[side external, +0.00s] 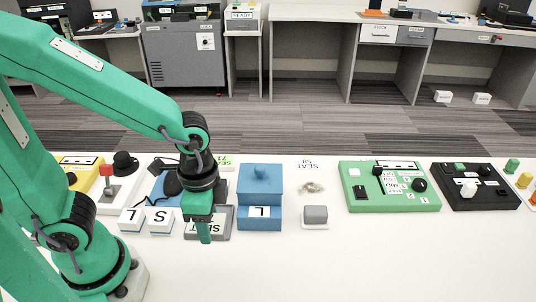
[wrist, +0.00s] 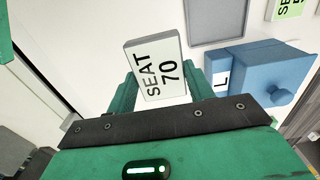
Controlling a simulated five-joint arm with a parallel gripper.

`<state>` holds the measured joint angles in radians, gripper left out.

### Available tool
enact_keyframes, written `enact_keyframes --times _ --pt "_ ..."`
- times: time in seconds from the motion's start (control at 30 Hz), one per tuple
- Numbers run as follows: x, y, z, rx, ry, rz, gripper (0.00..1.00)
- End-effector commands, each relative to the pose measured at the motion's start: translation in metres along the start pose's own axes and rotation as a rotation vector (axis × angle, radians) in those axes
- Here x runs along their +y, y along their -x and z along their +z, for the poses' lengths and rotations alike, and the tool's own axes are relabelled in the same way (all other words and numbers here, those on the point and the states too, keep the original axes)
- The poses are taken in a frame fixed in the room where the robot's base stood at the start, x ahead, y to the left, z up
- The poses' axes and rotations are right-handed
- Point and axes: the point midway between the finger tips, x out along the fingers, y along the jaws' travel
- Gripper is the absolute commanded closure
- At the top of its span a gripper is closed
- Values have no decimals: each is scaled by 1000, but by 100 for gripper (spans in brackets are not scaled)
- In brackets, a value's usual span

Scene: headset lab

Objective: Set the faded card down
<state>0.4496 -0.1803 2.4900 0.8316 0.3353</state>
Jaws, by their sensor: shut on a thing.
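The faded card (wrist: 155,68), a pale greenish-white card with a grey edge, reads "SEAT 70" in the wrist view. It lies between the two fingers of my gripper (wrist: 160,82), which is shut on it. In the side view my gripper (side external: 204,237) points down in front of the grey tray (side external: 222,224), left of the blue box marked L (side external: 260,215). I cannot tell how far the card is from the white table (side external: 330,265).
Two white blocks marked L (side external: 132,219) and S (side external: 160,221) stand left of my gripper. The front of the table is clear.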

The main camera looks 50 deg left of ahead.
Motion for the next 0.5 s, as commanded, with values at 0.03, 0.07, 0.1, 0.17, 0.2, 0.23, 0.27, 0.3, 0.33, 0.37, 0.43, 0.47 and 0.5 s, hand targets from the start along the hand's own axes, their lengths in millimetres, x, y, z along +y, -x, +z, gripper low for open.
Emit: enact_keyframes --times 0.03,0.07,0.1,0.17,0.2,0.23,0.27,0.3,0.33,0.37,0.43,0.47,0.5 --pt "1 0 1 0 0 0 71" --pt "1 -1 2 0 0 0 71" --pt "1 -1 2 0 0 0 71" --pt "1 -1 2 0 0 0 71" --pt "0 -1 2 -1 0 0 71" --pt "0 -1 2 -1 0 0 71" --pt "-1 -2 2 -1 1 0 71" --pt "-2 -3 2 -1 1 0 71" --pt "-4 -3 3 -1 1 0 71" --pt "-6 -4 3 -1 2 0 71" --pt "-10 -8 4 -2 4 1 71" --pt "-13 -9 5 -3 4 1 71" --pt "-17 -12 6 -3 5 1 71"
